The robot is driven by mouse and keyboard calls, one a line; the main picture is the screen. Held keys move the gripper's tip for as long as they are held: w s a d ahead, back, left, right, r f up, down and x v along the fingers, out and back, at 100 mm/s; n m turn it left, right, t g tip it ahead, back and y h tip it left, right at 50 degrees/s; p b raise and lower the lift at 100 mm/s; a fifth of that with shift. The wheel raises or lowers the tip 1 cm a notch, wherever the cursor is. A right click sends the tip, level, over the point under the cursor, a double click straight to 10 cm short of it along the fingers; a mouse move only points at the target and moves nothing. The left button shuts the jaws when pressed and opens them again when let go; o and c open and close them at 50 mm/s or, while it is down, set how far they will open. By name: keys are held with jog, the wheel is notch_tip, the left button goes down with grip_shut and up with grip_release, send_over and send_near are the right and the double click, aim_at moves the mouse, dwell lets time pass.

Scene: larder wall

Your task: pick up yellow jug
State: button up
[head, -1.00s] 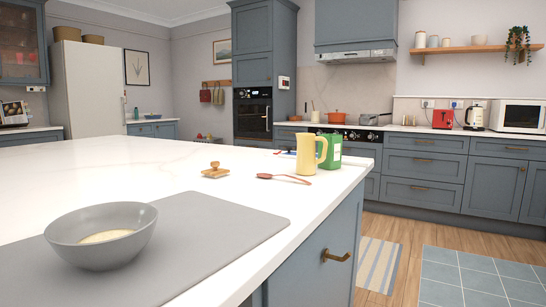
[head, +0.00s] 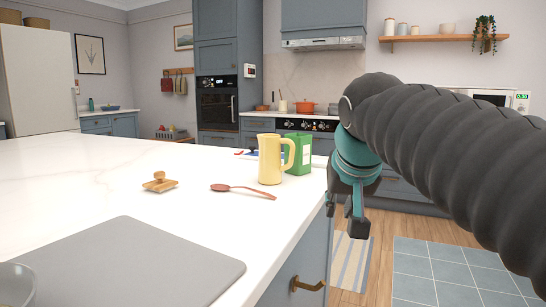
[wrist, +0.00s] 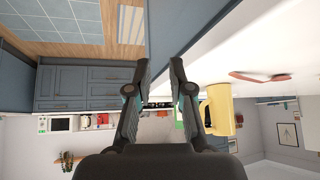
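The yellow jug (head: 268,160) stands upright on the white island worktop, near its right edge, with its handle on the right side. In the wrist view the jug (wrist: 221,115) appears inverted, just right of my right-hand finger and outside the gap between the fingers. My gripper (head: 345,208) hangs off the island's right edge, to the right of the jug and apart from it. In the wrist view my gripper (wrist: 160,72) has its fingers spread with nothing between them; it is open and empty.
A green tin (head: 299,153) stands close behind the jug's handle side. A red-brown spoon (head: 243,190) lies in front of the jug. A wooden stamp-like object (head: 159,182) and a grey mat (head: 135,265) lie to the left.

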jog(key=m+t+p, duration=0.1)
jog(key=t, duration=0.1)
send_near(291, 153)
jog(key=x, duration=1)
jog(key=shift+d+b, duration=0.1)
jog(key=shift+b, duration=0.25)
grip_shut()
